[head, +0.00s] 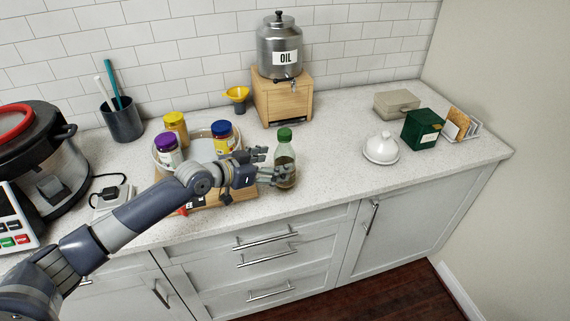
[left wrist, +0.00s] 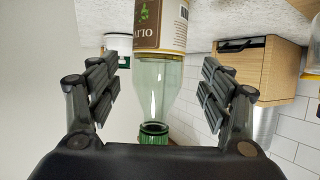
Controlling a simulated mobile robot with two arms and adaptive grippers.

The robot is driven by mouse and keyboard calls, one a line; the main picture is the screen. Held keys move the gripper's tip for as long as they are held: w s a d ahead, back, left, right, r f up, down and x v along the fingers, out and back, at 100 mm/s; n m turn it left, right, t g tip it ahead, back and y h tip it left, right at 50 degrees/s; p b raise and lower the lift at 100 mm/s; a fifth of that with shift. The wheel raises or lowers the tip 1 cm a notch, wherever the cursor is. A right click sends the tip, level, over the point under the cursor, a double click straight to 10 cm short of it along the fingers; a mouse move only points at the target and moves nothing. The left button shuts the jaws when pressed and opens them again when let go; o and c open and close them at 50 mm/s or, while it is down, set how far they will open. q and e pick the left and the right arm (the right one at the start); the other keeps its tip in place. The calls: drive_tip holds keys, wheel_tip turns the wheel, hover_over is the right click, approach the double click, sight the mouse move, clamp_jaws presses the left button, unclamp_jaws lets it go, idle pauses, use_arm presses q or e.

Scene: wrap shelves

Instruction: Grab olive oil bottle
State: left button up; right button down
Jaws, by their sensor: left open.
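The olive oil bottle (head: 286,147) is clear green with a green cap and a brown-and-cream label. It stands upright near the counter's front edge, and its lower part is partly hidden by my fingers in the head view. My left gripper (head: 271,165) reaches it from the left and is open. In the left wrist view, which looks inverted, the bottle (left wrist: 155,85) shows between the two open fingers, with gaps on both sides. My right gripper is not in view.
The metal oil dispenser (head: 280,48) stands on a wooden stand (head: 283,100) behind. A white dome dish (head: 381,148) and green box (head: 422,129) stand right; counter between is clear.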

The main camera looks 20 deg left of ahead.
sight(285, 161)
use_arm(q)
drive_tip(key=shift+w+d+f+p, duration=0.15)
drive_tip(key=shift+w+d+p, duration=0.15)
drive_tip(key=shift+w+p, duration=0.1)
drive_tip(key=shift+p+x, duration=0.45)
drive_tip(key=shift+x, duration=1.65)
drive_tip(key=shift+s+f, duration=0.1)
drive_tip(key=shift+c, duration=0.4)
drive_tip(key=c, duration=1.3)
drive_tip(key=shift+c, duration=0.9)
